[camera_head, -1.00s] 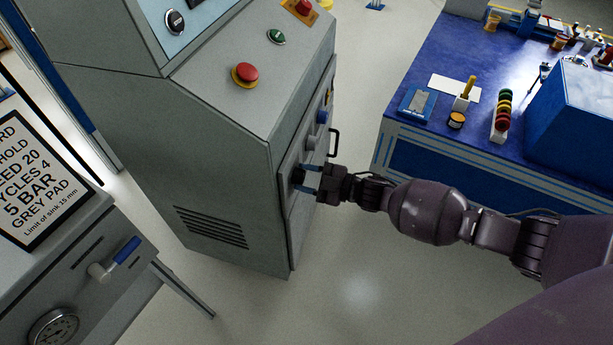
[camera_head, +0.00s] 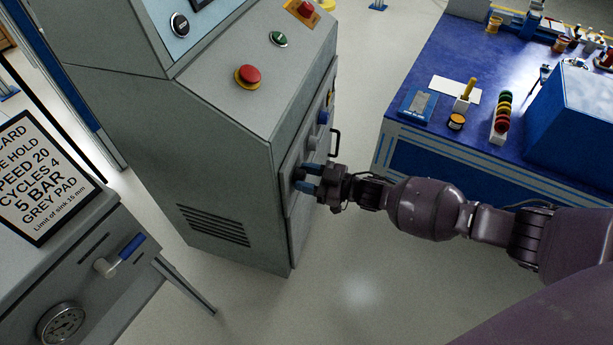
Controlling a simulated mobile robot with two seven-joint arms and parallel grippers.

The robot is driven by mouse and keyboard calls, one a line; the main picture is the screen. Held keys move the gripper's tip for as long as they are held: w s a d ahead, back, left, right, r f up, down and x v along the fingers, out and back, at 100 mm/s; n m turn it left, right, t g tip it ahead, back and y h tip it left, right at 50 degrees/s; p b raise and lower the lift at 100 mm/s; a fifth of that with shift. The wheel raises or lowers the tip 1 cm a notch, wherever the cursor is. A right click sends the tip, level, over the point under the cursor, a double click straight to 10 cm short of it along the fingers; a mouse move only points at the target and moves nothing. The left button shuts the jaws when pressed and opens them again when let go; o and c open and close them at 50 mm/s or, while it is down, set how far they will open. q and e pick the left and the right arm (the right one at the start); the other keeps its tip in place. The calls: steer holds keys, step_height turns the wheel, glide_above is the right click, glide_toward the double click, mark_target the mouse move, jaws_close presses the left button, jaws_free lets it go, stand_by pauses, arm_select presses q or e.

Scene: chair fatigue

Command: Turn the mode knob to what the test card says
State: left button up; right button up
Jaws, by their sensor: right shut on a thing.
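The test card (camera_head: 42,185) is at the left edge of the head view, partly cut off. Its lines read "...E HOLD", "SPEED 20", "CYCLES 4", "5 BAR", "GREY PAD" and "Limit of sink 15 mm". The dark mode knob (camera_head: 298,175) is on the right side face of the grey cabinet (camera_head: 225,150). My right gripper (camera_head: 305,178) is shut on this knob, with its blue-tipped fingers around it. The knob's pointer and markings cannot be read from this angle. My left gripper is not in view.
A grey knob (camera_head: 311,142), a blue knob (camera_head: 323,117) and a black handle (camera_head: 335,142) are close above the gripper on the same face. A blue table (camera_head: 400,165) with several small items stands to the right. The floor between is clear.

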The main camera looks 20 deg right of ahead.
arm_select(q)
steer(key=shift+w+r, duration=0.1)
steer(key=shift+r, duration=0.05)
arm_select(e)
steer(key=o, duration=0.9)
steer(key=shift+s+d, duration=0.1)
steer(key=shift+s+d, duration=0.15)
steer(key=shift+d, duration=0.05)
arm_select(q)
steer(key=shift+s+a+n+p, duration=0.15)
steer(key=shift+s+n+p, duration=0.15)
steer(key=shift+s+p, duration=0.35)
arm_select(e)
steer(key=v, duration=1)
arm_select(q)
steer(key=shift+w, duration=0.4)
